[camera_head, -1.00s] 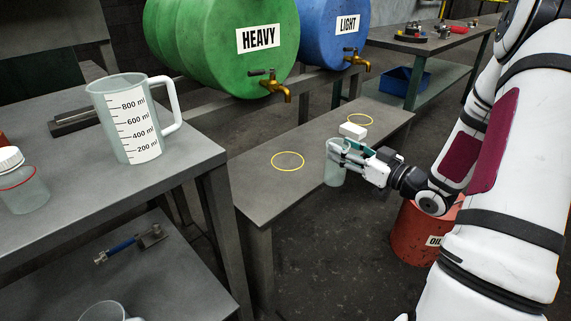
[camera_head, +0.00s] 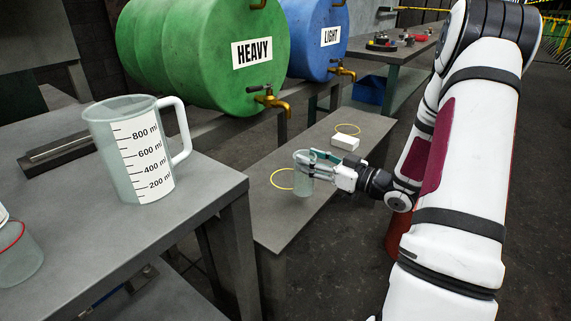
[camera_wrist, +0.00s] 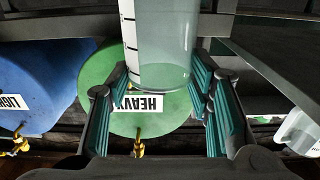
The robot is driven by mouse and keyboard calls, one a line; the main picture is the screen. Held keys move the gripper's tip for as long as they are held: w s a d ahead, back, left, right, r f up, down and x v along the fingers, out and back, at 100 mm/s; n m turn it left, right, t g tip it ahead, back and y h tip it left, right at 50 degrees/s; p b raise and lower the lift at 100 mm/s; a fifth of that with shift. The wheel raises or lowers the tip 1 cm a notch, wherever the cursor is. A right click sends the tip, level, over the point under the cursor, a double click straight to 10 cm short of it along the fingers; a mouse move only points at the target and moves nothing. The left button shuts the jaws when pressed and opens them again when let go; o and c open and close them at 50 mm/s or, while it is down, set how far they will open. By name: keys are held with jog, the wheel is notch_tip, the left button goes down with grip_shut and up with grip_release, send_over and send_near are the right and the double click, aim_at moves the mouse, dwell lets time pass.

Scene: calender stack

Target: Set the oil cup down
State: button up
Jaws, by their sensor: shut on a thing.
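The oil cup (camera_head: 302,183) is a translucent, upright cup. My gripper (camera_head: 312,160) is shut on it near its top, from the right side. In the wrist view the cup (camera_wrist: 165,55), with dark scale marks, sits between the teal-padded fingers (camera_wrist: 170,100). In the head view the cup overlaps the right edge of a yellow ring (camera_head: 273,183) marked on the low grey bench (camera_head: 330,185). Whether its bottom touches the bench is not clear.
A second yellow ring (camera_head: 347,125) and a white block (camera_head: 345,143) are farther back on the bench. A large measuring jug (camera_head: 125,165) stands on the left table (camera_head: 205,190).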

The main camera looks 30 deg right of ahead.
jog(key=w+d+f+b, duration=0.1)
jog(key=w+f+b, duration=0.1)
jog(key=w, duration=0.4)
jog(key=w+d+f+b, duration=0.2)
jog(key=w+b, duration=0.1)
jog(key=w, duration=0.4)
jog(key=shift+d+f, duration=0.2)
jog(key=shift+f, duration=0.15)
jog(key=shift+f, duration=0.2)
jog(key=o, duration=1.3)
jog(key=shift+c, duration=0.2)
